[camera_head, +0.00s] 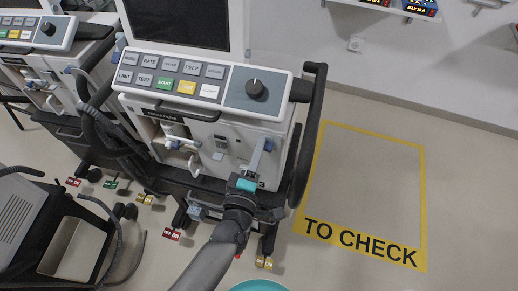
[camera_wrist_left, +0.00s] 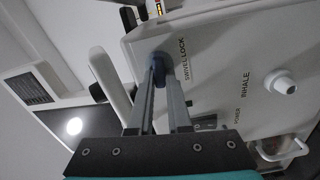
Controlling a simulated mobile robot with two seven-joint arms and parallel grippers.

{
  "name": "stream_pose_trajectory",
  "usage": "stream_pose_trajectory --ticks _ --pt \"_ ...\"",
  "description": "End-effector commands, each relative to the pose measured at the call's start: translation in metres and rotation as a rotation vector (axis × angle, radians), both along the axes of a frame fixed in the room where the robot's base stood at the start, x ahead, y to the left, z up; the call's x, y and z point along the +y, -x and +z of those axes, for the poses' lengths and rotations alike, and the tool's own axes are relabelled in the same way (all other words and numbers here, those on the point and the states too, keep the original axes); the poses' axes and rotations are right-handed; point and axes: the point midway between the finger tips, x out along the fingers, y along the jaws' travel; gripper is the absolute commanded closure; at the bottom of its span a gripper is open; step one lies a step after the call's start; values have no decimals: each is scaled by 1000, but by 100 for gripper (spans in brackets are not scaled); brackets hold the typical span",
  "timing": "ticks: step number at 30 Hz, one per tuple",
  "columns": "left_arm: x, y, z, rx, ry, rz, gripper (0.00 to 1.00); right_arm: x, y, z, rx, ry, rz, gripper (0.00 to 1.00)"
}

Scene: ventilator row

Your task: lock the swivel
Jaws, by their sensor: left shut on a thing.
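The ventilator (camera_head: 200,95) stands in the middle of the head view, with a screen on top and a keypad panel in front. My left gripper (camera_head: 262,152) reaches up to the right part of its front. In the left wrist view, a dark blue knob (camera_wrist_left: 162,48) sits beside the printed words SWIVEL LOCK. The left gripper's fingers (camera_wrist_left: 165,70) are shut on this knob, which they partly cover. The knob's exact angle is hard to tell. My right gripper is not in view.
A second ventilator (camera_head: 40,35) stands at the left. Casters with red, green and yellow pedals lie near the floor. A yellow-outlined floor area marked TO CHECK (camera_head: 360,243) is empty at the right. A dark cart (camera_head: 35,225) is at lower left.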

Motion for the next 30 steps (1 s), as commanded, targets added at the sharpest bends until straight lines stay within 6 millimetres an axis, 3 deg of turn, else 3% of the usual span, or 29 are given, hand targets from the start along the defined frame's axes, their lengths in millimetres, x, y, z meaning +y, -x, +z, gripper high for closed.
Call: stream_pose_trajectory --ticks 10,27,28,30 --pt "0 0 -2 36 139 -1 100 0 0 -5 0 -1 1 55" --pt "0 0 -2 43 167 -1 100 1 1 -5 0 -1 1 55" --pt "0 0 -2 43 167 -1 80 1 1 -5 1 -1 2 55" --pt "0 0 -2 43 167 -1 73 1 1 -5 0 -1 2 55"
